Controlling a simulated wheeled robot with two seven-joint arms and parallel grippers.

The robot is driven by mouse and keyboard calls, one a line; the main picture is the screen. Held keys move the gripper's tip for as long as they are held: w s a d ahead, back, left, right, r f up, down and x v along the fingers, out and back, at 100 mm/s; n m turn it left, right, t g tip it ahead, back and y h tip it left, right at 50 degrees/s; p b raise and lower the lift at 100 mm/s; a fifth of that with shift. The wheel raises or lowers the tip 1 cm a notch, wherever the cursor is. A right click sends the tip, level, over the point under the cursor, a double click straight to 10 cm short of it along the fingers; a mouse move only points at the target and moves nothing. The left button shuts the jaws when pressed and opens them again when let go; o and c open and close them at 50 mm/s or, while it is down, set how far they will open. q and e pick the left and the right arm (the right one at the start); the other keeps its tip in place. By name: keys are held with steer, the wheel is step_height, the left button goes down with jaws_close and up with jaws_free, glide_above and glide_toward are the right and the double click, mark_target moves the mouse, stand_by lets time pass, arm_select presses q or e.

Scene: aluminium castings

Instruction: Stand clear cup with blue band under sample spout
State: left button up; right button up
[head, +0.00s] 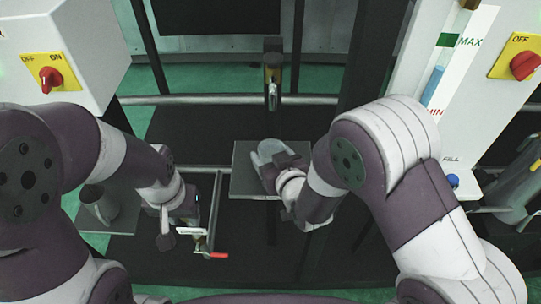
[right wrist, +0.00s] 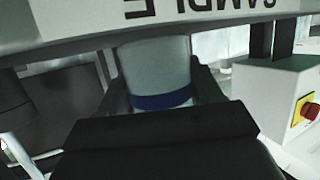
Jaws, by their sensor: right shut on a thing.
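The clear cup with a blue band (right wrist: 160,88) is between the fingers of my right gripper in the right wrist view. In the head view the cup (head: 267,149) appears pale, over the grey plate (head: 243,181) and below the sample spout (head: 272,88) in the picture. My right gripper (head: 272,166) is shut on it from the front right. I cannot tell whether the cup's base touches the plate. My left gripper (head: 179,232) is low at the left, beside a red-handled lever (head: 216,255); its finger opening is unclear.
A grey jug (head: 101,205) stands on a shelf at the left. White cabinets with red switches (head: 50,76) (head: 525,65) flank the area. A horizontal rail (head: 200,99) runs behind the plate. In the right wrist view a lettered edge (right wrist: 90,22) crosses the top.

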steer(key=o, duration=1)
steer(key=shift+s, duration=0.15)
steer(key=v, duration=1.2)
